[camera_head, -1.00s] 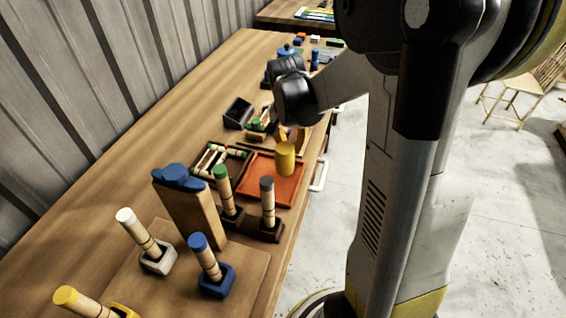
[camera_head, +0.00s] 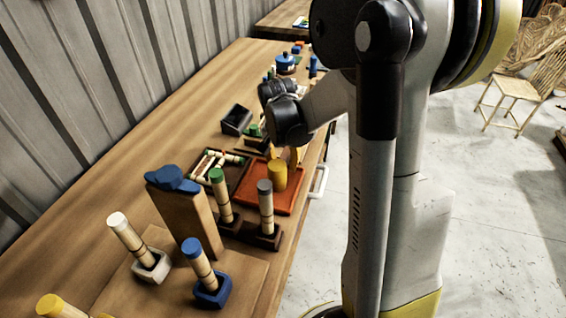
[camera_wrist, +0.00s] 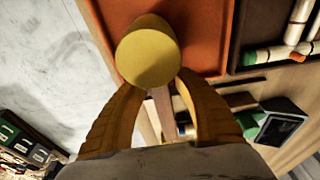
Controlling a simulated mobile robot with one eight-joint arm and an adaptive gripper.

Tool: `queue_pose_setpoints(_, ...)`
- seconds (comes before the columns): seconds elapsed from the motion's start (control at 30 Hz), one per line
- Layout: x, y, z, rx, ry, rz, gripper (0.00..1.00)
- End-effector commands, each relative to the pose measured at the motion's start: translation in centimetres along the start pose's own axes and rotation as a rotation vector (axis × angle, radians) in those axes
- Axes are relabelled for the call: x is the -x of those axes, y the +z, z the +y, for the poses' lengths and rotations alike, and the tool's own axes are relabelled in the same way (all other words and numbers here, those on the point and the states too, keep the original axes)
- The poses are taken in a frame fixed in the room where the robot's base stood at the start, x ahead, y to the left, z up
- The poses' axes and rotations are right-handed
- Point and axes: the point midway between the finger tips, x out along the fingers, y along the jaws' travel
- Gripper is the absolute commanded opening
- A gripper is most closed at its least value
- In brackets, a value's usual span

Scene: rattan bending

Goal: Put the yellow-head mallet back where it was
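The yellow-head mallet (camera_head: 277,176) shows as a yellow cylinder over the orange-red tray (camera_head: 290,203) in the head view. In the wrist view the mallet's head (camera_wrist: 147,55) is at the fingertips, and a strip of wooden handle seems to run back between the fingers. My gripper (camera_head: 287,158) has yellow curved fingers; in the wrist view the gripper (camera_wrist: 153,88) is closed in on the mallet just at its head. The mallet seems to be above the tray; how high, I cannot tell. Part of the tray is hidden by the mallet.
Green-topped (camera_head: 220,190) and grey-topped (camera_head: 265,205) sticks stand in dark bases close in front of the tray. White-, blue- and yellow-topped sticks and a block with a blue top (camera_head: 185,215) stand nearer. A dark divided tray (camera_head: 232,182) lies left. The bench's left side is clear.

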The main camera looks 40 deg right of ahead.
Motion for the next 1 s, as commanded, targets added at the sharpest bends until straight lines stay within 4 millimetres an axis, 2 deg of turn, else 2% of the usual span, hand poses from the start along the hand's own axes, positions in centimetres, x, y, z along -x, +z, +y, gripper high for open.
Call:
queue_pose_setpoints(0.23,0.2,0.0,0.0,0.000,0.000,0.000,0.36)
queue_pose_setpoints(0.33,1.0,-0.1,0.0,0.000,0.000,0.000,0.36)
queue_pose_setpoints(0.7,9.1,-0.1,0.0,0.000,0.000,0.000,0.36)
queue_pose_setpoints(0.83,11.1,-0.1,0.0,0.000,0.000,0.000,0.36)
queue_pose_setpoints(1.0,12.2,0.0,0.0,0.000,0.000,0.000,0.36)
